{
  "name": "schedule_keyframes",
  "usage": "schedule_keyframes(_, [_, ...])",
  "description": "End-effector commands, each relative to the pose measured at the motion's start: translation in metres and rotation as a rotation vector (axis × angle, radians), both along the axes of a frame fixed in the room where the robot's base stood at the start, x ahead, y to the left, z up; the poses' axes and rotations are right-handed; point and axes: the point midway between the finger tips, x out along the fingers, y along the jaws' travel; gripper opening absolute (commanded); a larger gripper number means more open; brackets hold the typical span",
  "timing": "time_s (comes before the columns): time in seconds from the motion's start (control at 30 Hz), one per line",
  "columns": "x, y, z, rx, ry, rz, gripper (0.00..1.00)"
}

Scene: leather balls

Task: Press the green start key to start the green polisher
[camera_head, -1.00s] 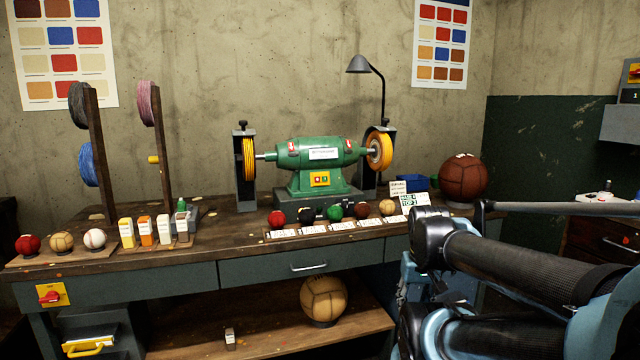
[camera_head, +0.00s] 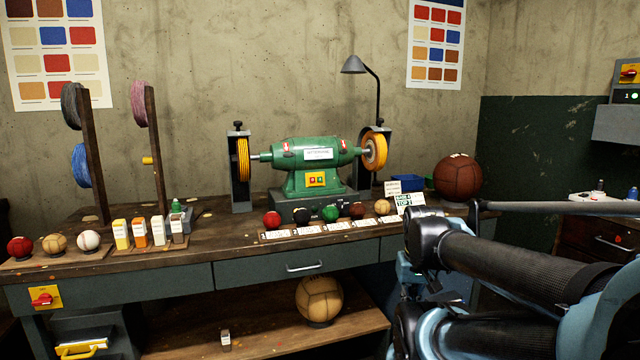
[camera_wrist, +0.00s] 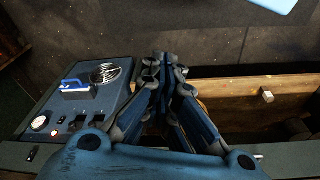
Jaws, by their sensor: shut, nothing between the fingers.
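The green polisher (camera_head: 290,160) stands on the workbench in the head view, with yellow wheels at both ends. A yellow switch plate (camera_head: 316,186) on its front carries a small red key on the left and the small green start key (camera_head: 320,180) on the right. My gripper (camera_wrist: 164,60) shows in the wrist view with its fingers together, empty. It points over the floor and a wooden shelf, away from the polisher. In the head view my arm is at the lower right and the fingertips cannot be made out. The polisher is not in the wrist view.
A row of small balls (camera_head: 330,213) with cards lies before the polisher. A lamp (camera_head: 354,65) stands behind it. A large brown ball (camera_head: 458,178) is to its right. Wire spools (camera_head: 82,165) and several bottles (camera_head: 140,232) stand left. A tan ball (camera_head: 319,300) rests on the lower shelf.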

Motion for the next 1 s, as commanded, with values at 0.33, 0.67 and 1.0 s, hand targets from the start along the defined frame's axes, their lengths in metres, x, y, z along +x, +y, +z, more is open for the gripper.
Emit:
schedule_keyframes(0.33, [0.000,0.000,0.000,0.000,0.000,0.000,0.00])
schedule_keyframes(0.67, [0.000,-0.001,0.014,-0.026,-0.019,0.042,0.00])
schedule_keyframes(1.0, [0.068,-0.002,0.071,-0.202,-0.068,0.321,0.00])
